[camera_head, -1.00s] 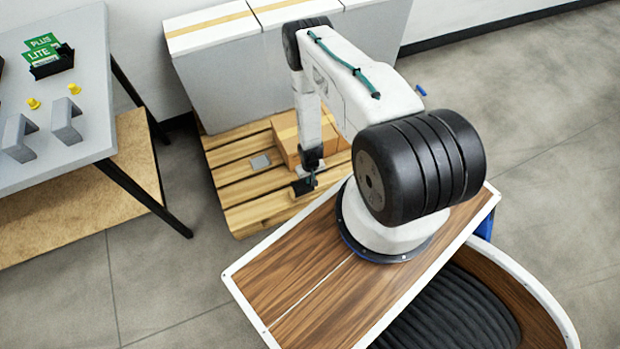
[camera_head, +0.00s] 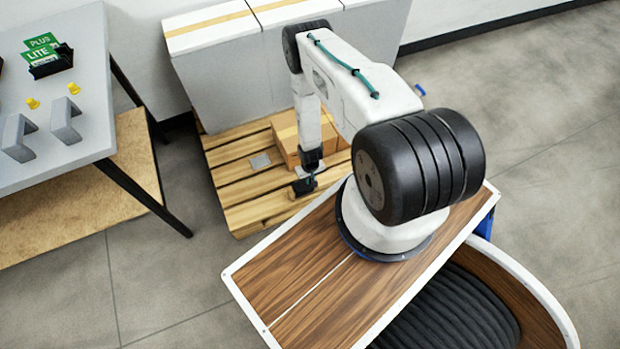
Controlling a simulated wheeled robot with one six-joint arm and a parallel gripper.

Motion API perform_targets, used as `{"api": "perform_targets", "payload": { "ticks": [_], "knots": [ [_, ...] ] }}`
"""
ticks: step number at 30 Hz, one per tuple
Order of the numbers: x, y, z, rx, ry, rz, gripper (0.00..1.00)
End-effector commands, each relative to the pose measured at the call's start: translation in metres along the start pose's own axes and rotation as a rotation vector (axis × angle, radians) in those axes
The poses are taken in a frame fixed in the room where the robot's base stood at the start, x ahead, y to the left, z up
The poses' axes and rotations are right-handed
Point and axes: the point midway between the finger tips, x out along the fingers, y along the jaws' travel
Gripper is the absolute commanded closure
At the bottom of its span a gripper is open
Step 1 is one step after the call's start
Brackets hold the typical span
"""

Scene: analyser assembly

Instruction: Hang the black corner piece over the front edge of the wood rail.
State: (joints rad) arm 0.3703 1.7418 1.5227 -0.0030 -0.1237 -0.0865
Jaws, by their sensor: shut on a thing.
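My gripper (camera_head: 310,174) points down at the end of my arm, over the front right part of the wooden pallet. It is shut on the small black corner piece (camera_head: 302,187), which shows as a dark block below and left of the gripper. The wood rail appears to be the pallet's front board (camera_head: 268,212); no separate rail shows. The corner piece appears close above the slats near this board. I cannot tell whether it touches the wood. The gripper's fingertips are too small to make out.
A brown cardboard box (camera_head: 288,140) stands on the pallet just behind my gripper, and large grey boxes (camera_head: 225,75) stand at the back.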

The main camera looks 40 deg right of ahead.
Motion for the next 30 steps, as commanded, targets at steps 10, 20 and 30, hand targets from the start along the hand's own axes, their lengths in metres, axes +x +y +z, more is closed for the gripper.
{"api": "perform_targets", "payload": {
  "ticks": [10, 20, 30],
  "knots": [
    [0.011, 0.000, 0.001, 0.000, -0.001, 0.000, 1.00],
    [0.021, 0.000, 0.001, 0.000, -0.001, 0.000, 1.00],
    [0.030, 0.000, 0.000, 0.000, 0.000, 0.000, 1.00]
  ]
}}
